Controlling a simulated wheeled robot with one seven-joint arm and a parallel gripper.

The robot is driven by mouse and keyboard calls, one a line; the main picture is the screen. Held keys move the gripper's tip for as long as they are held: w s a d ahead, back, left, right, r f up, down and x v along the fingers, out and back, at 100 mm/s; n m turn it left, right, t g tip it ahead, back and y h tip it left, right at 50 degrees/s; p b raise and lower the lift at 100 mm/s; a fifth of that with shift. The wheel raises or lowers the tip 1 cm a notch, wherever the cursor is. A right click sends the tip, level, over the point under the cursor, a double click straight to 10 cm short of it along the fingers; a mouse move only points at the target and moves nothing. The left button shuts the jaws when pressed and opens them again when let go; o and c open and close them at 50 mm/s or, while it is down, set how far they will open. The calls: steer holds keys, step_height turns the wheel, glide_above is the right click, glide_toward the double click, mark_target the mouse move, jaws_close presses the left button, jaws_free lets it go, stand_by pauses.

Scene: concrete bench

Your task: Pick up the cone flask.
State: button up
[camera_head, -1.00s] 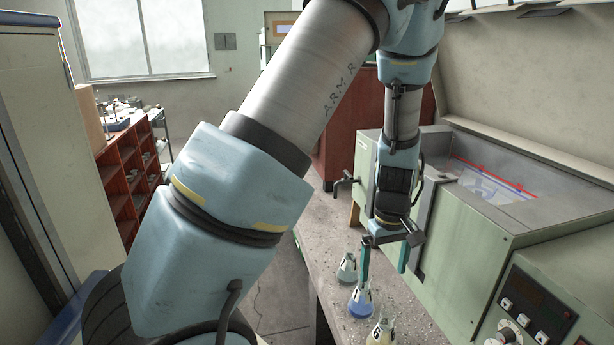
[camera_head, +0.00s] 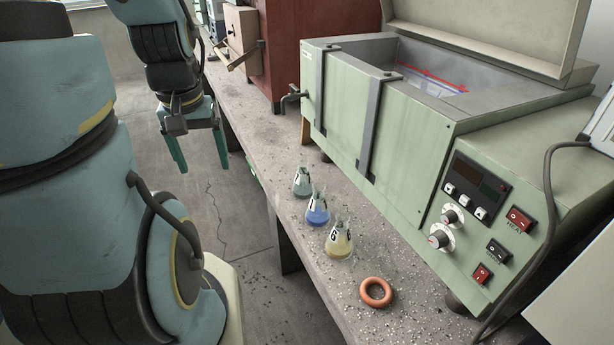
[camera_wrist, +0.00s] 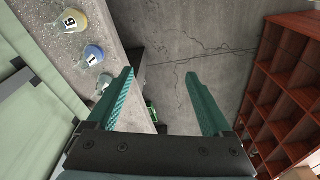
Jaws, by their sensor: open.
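Three cone flasks stand upright in a row along the front edge of the concrete bench (camera_head: 400,310). The farthest is a grey-green flask (camera_head: 302,183), then a blue flask (camera_head: 318,208), then a yellow flask (camera_head: 339,240) nearest. In the wrist view the yellow flask (camera_wrist: 70,22) and blue flask (camera_wrist: 92,55) are at upper left, and the grey-green flask (camera_wrist: 103,82) is beside the left finger. My gripper (camera_head: 198,150) is open and empty. It is left of the flasks, out past the bench edge over the floor, fingers pointing down.
A green water bath (camera_head: 400,135) with an open lid stands behind the flasks; its tap (camera_head: 291,98) juts out at its left end. An orange ring (camera_head: 376,292) lies nearer on the bench. A red shelf (camera_wrist: 285,90) stands across the floor.

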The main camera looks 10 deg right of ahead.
steer(key=w+d+f+g+b, duration=0.1)
steer(key=d+f+b, duration=0.25)
steer(key=d, duration=0.45)
steer(key=w+d+f+b, duration=0.2)
steer(key=d+f, duration=0.2)
steer(key=d, duration=0.3)
steer(key=b, duration=0.2)
glide_above(341, 234)
steer(key=w, duration=0.1)
steer(key=shift+g, duration=0.3)
steer(key=f, duration=1)
steer(key=shift+w+d+f, duration=0.2)
steer(key=shift+d+f, duration=0.05)
steer(key=shift+d, duration=0.05)
steer(key=shift+w+f+p, duration=0.2)
steer(key=shift+f+p, duration=0.75)
steer(key=shift+f, duration=2)
jaws_close()
